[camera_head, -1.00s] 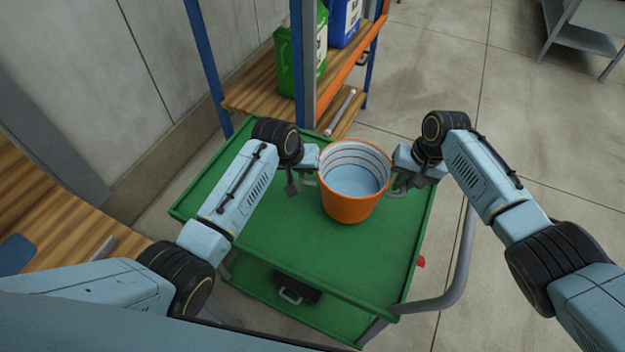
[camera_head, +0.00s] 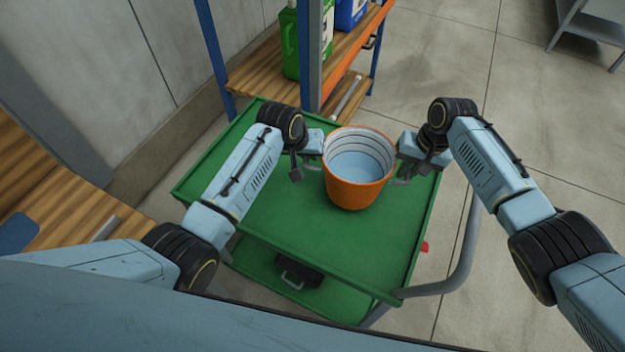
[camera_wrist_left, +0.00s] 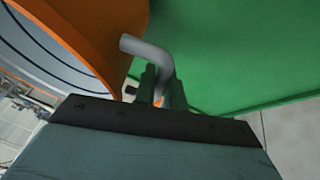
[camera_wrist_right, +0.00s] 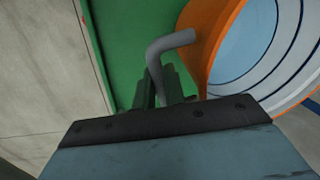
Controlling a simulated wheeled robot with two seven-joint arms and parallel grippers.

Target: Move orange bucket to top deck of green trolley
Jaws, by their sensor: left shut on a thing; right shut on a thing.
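The orange bucket (camera_head: 358,192), with a pale ringed inside, is upright over the top deck of the green trolley (camera_head: 310,235). I cannot tell whether its base touches the deck. My left gripper (camera_head: 313,163) is at the bucket's left side, shut on a grey bent handle, which shows in the left wrist view (camera_wrist_left: 150,52). My right gripper (camera_head: 403,172) is at the right side, shut on the other grey bent handle, seen in the right wrist view (camera_wrist_right: 165,48). The bucket's wall (camera_wrist_left: 100,40) is close beside the left fingers. The fingertips are partly hidden.
A shelf rack with wooden boards (camera_head: 262,85) stands behind the trolley, holding a green jug (camera_head: 290,45) and a blue container (camera_head: 350,12). A black case (camera_head: 298,275) is on the trolley's lower deck. The trolley's grey push handle (camera_head: 462,260) is at right. Green deck around the bucket is clear.

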